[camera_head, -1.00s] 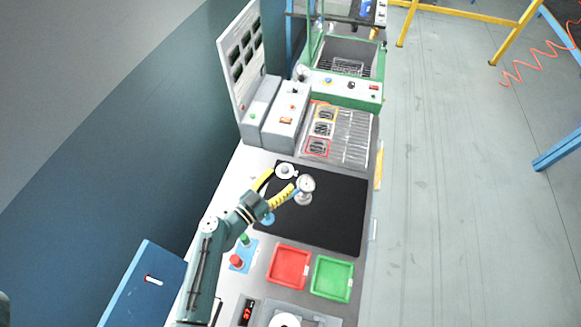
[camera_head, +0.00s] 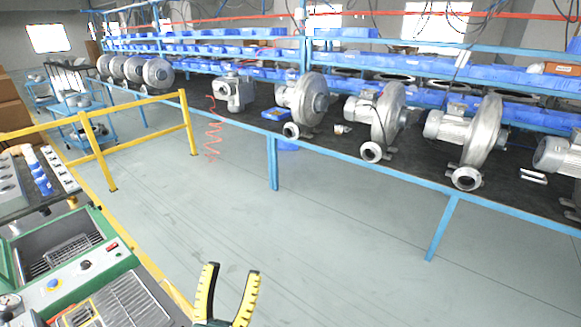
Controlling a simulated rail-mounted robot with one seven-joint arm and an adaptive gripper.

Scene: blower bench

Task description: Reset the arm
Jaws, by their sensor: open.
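My gripper (camera_head: 231,291) shows at the bottom of the head view, a little left of the middle. Its two yellow and black fingers point up and stand apart. Nothing is between them. The gripper is to the right of the bench end with the green-framed machine, with grey floor behind it in the picture. Most of my arm is below the picture edge.
A green-framed machine (camera_head: 117,262) with a wire basket and a slatted rack (camera_head: 128,304) stand at the lower left. Yellow rails (camera_head: 95,160) stand beyond. A long blue-framed table (camera_head: 350,158) carries several grey blowers (camera_head: 376,118). The floor (camera_head: 330,250) between is clear.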

